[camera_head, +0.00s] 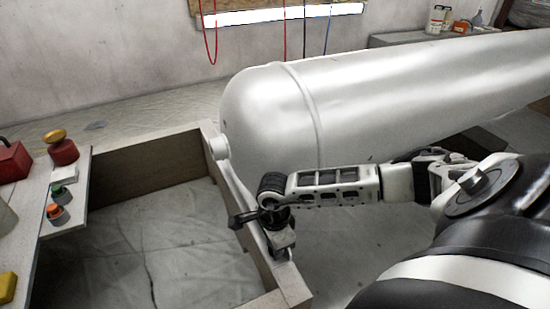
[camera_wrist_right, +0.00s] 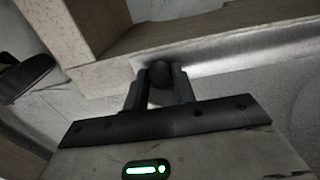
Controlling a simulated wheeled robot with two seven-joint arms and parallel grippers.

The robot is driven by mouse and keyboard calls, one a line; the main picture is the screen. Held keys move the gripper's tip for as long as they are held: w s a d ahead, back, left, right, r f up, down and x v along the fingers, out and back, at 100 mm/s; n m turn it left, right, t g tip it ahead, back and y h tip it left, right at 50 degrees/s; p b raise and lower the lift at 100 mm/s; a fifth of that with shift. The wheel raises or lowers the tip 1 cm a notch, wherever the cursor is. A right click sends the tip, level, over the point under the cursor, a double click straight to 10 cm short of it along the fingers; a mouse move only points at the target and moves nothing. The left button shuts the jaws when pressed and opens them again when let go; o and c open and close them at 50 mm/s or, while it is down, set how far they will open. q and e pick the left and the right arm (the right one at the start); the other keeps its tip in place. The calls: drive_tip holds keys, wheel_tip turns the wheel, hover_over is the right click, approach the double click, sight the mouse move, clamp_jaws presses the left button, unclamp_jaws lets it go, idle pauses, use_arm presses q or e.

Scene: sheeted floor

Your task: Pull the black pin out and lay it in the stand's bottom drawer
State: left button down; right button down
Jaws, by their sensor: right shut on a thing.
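The black pin shows in the right wrist view as a dark round knob (camera_wrist_right: 160,72) at a pale rail and wooden beam. My right gripper (camera_wrist_right: 160,80) is shut on this knob, one finger on each side. The pin's shaft is hidden, so I cannot tell how far in it sits. In the head view my right gripper (camera_head: 288,254) points down at the wooden frame's near right beam, and the pin is hidden there. The stand's bottom drawer cannot be made out in either view. My left gripper is in neither view.
A large silver tank (camera_head: 400,95) lies just behind my right arm. The wooden frame (camera_head: 145,165) encloses bare sheeted floor.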

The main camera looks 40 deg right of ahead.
drive_tip(key=shift+r, duration=0.2)
drive_tip(key=shift+r+p, duration=2.15)
drive_tip(key=shift+r, duration=0.2)
drive_tip(key=shift+r, duration=0.1)
drive_tip(key=shift+r+p, duration=1.65)
drive_tip(key=shift+r, duration=0.25)
